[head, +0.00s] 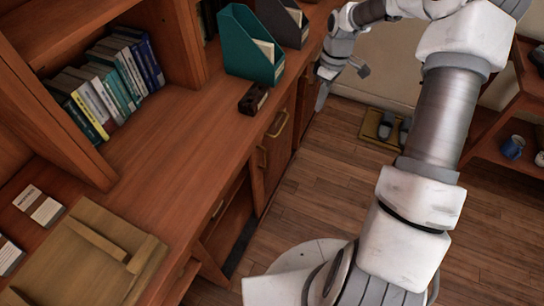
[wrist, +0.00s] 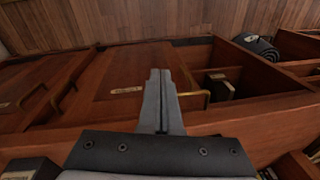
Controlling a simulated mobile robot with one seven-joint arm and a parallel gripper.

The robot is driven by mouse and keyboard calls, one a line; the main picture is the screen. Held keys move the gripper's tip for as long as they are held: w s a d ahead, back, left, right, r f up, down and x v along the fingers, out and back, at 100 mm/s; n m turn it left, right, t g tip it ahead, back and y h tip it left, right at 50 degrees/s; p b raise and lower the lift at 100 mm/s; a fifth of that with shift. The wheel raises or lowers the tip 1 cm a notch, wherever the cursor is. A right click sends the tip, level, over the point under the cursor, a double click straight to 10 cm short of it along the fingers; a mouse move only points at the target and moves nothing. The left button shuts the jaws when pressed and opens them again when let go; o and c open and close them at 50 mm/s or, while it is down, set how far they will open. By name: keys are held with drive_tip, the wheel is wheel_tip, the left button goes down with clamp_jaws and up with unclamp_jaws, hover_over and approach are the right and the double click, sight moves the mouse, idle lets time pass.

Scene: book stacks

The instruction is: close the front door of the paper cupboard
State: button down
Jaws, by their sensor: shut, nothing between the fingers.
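The wooden front of the paper cupboard runs under the counter. A door panel (head: 278,150) with a brass handle (head: 279,124) shows in the head view. In the wrist view a door panel (wrist: 108,106) with a small pale label lies beside the fingers, with a brass handle (wrist: 196,96) near its right edge. An open compartment (wrist: 222,62) is right of that panel. I cannot tell exactly how far the door stands out. My gripper (head: 322,100) is beyond the counter's front edge, fingers pointing down. In the wrist view my gripper (wrist: 161,76) is shut and empty.
The counter (head: 170,145) holds a teal file holder (head: 250,50), a grey file holder (head: 283,22), a small dark box (head: 254,98) and a wooden tray (head: 90,262). Slippers (head: 394,128) lie on a mat by the wall. A shelf stands at right. The floor (head: 325,165) between is clear.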

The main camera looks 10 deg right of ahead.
drive_tip(key=w+a+f+y+b, duration=0.2)
drive_tip(key=f+y, duration=0.1)
drive_tip(key=f, duration=0.6)
drive_tip(key=w+a+f+y+b, duration=0.1)
drive_tip(key=a+f+y+b, duration=0.15)
drive_tip(key=f, duration=0.55)
drive_tip(key=s+a+f+b, duration=0.1)
drive_tip(key=s+a+f, duration=0.2)
drive_tip(key=a+f, duration=0.5)
drive_tip(key=shift+a+f+n+b, duration=0.25)
drive_tip(key=shift+a+n+b, duration=0.05)
drive_tip(key=shift+a+n, duration=0.1)
drive_tip(key=shift+s+y, duration=0.15)
drive_tip(key=shift+y, duration=0.1)
